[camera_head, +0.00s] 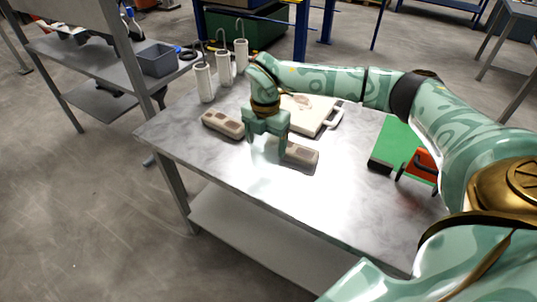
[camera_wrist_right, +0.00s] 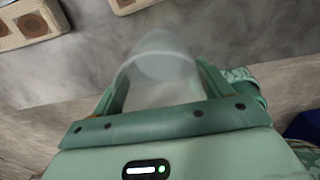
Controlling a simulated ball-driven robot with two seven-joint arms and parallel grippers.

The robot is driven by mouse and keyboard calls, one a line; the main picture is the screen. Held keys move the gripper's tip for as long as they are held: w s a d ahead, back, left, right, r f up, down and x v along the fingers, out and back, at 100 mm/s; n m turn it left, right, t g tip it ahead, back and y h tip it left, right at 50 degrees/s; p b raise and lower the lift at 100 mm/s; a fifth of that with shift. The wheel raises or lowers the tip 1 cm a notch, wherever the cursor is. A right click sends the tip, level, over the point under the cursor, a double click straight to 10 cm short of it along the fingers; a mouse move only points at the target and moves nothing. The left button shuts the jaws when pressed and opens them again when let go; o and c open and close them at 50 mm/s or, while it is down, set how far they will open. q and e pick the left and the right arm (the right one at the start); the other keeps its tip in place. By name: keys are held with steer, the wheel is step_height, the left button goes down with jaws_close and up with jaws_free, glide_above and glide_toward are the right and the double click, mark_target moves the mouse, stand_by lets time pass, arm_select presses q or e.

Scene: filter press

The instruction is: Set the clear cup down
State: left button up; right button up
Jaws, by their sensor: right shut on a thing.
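A clear cup (camera_wrist_right: 160,70) sits between the fingers of my right gripper (camera_wrist_right: 162,88) in the right wrist view. The cup's rounded outline rises past the fingers, and the grey tabletop shows through and around it. In the head view my right gripper (camera_head: 267,150) points down over the near part of the metal table (camera_head: 215,165). The cup is too faint there to place exactly, and I cannot tell whether its base touches the table. My left gripper is out of view.
Beige blocks with dark recesses lie left (camera_head: 223,124) and right (camera_head: 300,155) of the gripper. Behind are a pale board (camera_head: 318,118) with a handle and white cylinders (camera_head: 241,50). A green box (camera_head: 395,142) and a red item (camera_head: 422,165) stand right. The front tabletop is clear.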

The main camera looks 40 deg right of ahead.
steer(key=shift+w+d+f, duration=0.2)
steer(key=shift+d+f, duration=0.2)
steer(key=shift+f, duration=0.15)
steer(key=shift+w+d+f, duration=0.2)
steer(key=shift+d+f, duration=0.15)
steer(key=shift+f, duration=0.2)
steer(key=f, duration=0.1)
steer(key=f+b, duration=0.2)
steer(key=shift+d+f, duration=0.25)
steer(key=shift+f, duration=0.1)
steer(key=shift+w+r, duration=0.1)
steer(key=o, duration=1)
